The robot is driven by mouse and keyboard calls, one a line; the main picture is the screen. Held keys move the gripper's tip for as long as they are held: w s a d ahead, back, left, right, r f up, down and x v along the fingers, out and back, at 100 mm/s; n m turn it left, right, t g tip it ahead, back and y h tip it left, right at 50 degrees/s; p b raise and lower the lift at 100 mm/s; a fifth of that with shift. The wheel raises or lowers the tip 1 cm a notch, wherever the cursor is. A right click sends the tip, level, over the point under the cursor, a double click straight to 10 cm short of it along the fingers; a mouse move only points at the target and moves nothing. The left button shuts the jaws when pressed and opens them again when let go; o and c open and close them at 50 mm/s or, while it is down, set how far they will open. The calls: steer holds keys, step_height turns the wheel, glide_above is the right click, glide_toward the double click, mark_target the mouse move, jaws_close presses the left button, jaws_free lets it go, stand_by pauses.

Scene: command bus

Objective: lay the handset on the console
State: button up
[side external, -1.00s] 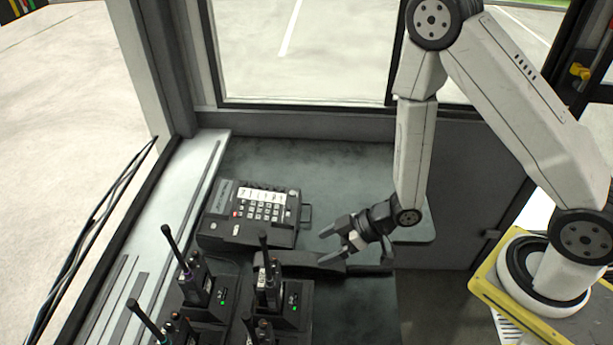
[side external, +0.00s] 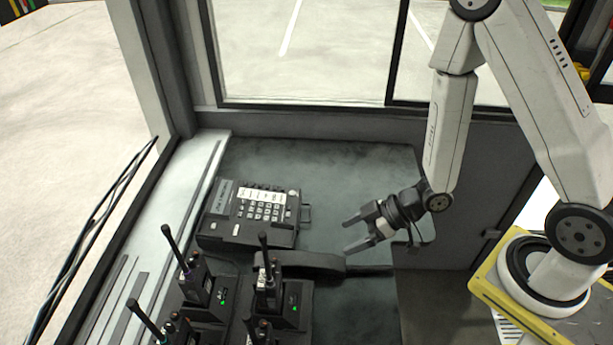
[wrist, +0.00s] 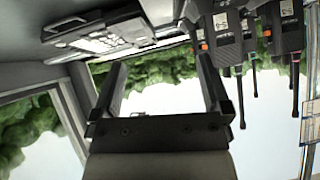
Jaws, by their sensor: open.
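The console (side external: 262,208) is a dark desk phone unit with a white keypad, standing on the desk below the window. The handset (side external: 312,262) is a long dark bar lying just in front of the console's near edge, apart from my gripper. A radio antenna crosses its left end. My gripper (side external: 346,237) is open and empty, to the right of the console and above the handset's right end, its fingers pointing left. In the wrist view the open fingers (wrist: 160,68) have nothing between them. The console (wrist: 112,36) shows there at the top left; I cannot make out the handset there.
Several upright radios with antennas stand in chargers (side external: 212,305) at the front left of the desk; radios (wrist: 226,40) also show in the wrist view. The desk (side external: 340,170) is clear behind and right of the console. A window frame (side external: 300,108) bounds the back.

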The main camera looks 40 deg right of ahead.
steer(key=w+d+r+m+h, duration=0.3)
steer(key=d+r+m+h, duration=0.1)
steer(key=d+h, duration=0.35)
steer(key=s+d+r+m+g, duration=0.2)
steer(key=s+r+m+g, duration=0.2)
steer(key=r, duration=0.3)
steer(key=shift+s+h, duration=0.45)
